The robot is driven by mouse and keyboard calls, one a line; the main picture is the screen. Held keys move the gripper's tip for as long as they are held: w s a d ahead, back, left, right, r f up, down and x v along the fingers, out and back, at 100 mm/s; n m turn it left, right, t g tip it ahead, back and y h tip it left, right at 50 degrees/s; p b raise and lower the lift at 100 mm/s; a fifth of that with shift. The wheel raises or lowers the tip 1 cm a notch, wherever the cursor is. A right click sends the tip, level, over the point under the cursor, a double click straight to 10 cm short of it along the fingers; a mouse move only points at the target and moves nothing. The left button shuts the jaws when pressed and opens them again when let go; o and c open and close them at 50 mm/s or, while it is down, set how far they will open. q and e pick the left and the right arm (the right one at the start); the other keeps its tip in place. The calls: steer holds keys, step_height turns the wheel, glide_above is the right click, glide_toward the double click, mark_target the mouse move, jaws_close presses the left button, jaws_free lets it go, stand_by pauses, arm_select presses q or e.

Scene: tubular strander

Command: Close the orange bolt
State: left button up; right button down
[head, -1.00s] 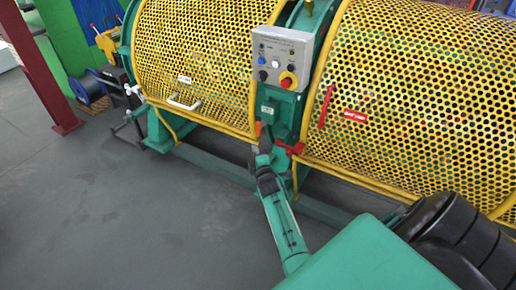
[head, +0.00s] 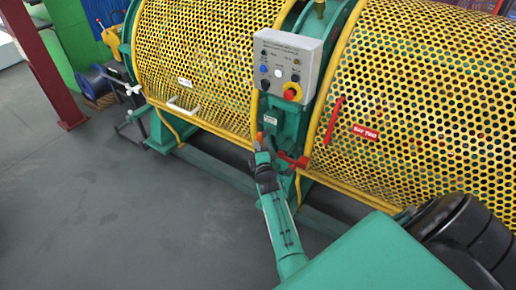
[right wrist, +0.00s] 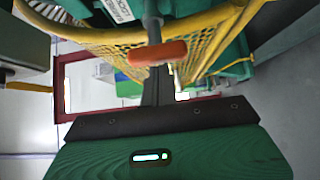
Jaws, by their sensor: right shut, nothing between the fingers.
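The orange bolt (head: 260,136) is a small orange piece at the lower edge of the yellow mesh guard, beside the green post under the control box. In the right wrist view its orange handle (right wrist: 157,53) lies almost level, crossing a grey rod just beyond my fingers. My right gripper (head: 260,150) is shut and empty, with its tips right at the bolt from below. In the right wrist view the dark fingers (right wrist: 157,84) are together and point at the handle; I cannot tell whether they touch it. My left gripper is out of view.
A red lever (head: 292,160) sticks out just right of my right gripper. Above is a grey control box (head: 285,60) with buttons. Yellow mesh guards (head: 200,60) stand on both sides. Open grey floor (head: 110,220) lies at the left.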

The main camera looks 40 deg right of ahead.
mark_target(261, 141)
steer(key=d, duration=0.1)
steer(key=w+d+b, duration=0.1)
steer(key=shift+d, duration=0.4)
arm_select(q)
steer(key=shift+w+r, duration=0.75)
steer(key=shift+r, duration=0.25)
arm_select(e)
steer(key=shift+w+r, duration=0.1)
steer(key=shift+r, duration=0.1)
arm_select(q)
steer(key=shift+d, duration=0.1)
arm_select(e)
steer(key=shift+d, duration=0.1)
